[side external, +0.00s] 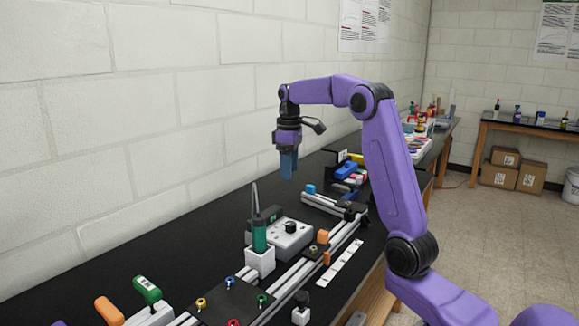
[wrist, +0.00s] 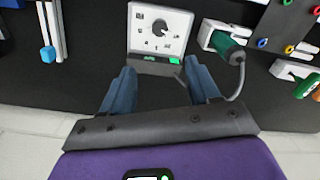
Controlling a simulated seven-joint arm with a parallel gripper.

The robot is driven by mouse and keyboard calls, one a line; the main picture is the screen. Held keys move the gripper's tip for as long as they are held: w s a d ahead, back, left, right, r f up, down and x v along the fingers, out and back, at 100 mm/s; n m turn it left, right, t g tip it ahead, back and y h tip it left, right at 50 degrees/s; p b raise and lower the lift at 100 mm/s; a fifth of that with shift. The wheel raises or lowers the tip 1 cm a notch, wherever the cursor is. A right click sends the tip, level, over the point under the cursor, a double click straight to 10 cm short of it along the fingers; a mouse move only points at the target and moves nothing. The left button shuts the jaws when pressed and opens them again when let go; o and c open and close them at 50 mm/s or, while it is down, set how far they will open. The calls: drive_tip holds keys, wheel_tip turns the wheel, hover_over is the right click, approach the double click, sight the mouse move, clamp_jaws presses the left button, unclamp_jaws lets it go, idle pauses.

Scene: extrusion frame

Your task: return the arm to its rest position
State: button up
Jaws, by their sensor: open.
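My purple arm stands raised over the black bench, bent at the elbow. My gripper (side external: 288,166) hangs from its end, pointing down above the bench, with blue fingers. In the wrist view the two blue fingers of my gripper (wrist: 160,88) are spread apart with nothing between them. Below and beyond them is a grey-white box with a dial (wrist: 160,30), which also shows in the side view (side external: 288,238). The fingers are well above the bench and touch nothing.
A green-handled tool (side external: 259,235) stands upright in a white holder (side external: 260,263), its cable rising. Aluminium extrusions (side external: 330,206) with orange and blue pieces lie on the bench. Orange (side external: 109,310) and green (side external: 147,290) handles are at front left. A block wall stands behind; air around my gripper is clear.

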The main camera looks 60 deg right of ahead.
drive_tip(key=shift+a, duration=0.1)
drive_tip(key=s+a+f+n, duration=0.2)
drive_tip(key=s+a, duration=0.3)
drive_tip(key=a, duration=0.5)
drive_tip(key=s+a+f+n, duration=0.15)
drive_tip(key=s+a, duration=0.35)
drive_tip(key=a, duration=0.5)
drive_tip(key=s+a+f+n, duration=0.2)
drive_tip(key=s+f, duration=0.1)
drive_tip(key=s, duration=0.9)
drive_tip(key=s+a+f+n, duration=0.2)
drive_tip(key=s+f+n, duration=0.1)
drive_tip(key=s, duration=0.8)
drive_tip(key=shift+s+a+f, duration=0.2)
drive_tip(key=shift+s+a, duration=0.05)
drive_tip(key=shift+s, duration=0.1)
